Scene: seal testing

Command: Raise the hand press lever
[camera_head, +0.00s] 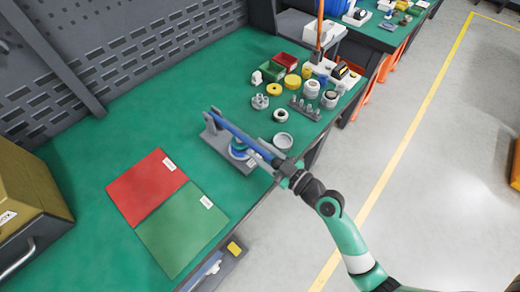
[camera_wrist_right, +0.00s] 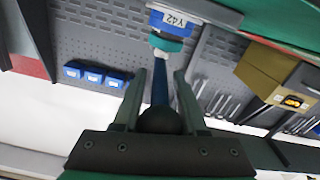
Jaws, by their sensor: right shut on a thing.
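The hand press (camera_head: 213,135) stands on the green bench, with a grey base and upright. Its blue lever (camera_head: 236,130) slopes from the top of the upright down toward the bench's front edge. My right gripper (camera_head: 274,162) is shut on the outer end of the lever. In the right wrist view, the lever (camera_wrist_right: 160,88) and its dark round knob (camera_wrist_right: 160,121) lie between the fingers of my right gripper (camera_wrist_right: 159,80). A blue and teal part labelled Y42 (camera_wrist_right: 174,22) shows at the press, under the lever. My left gripper is not in view.
A red mat (camera_head: 146,187) and a green mat (camera_head: 182,229) lie left of the press. Several small parts, including a yellow ring (camera_head: 273,89) and a white ring (camera_head: 283,141), stand behind and right of it. A yellow box (camera_head: 25,195) is at the far left.

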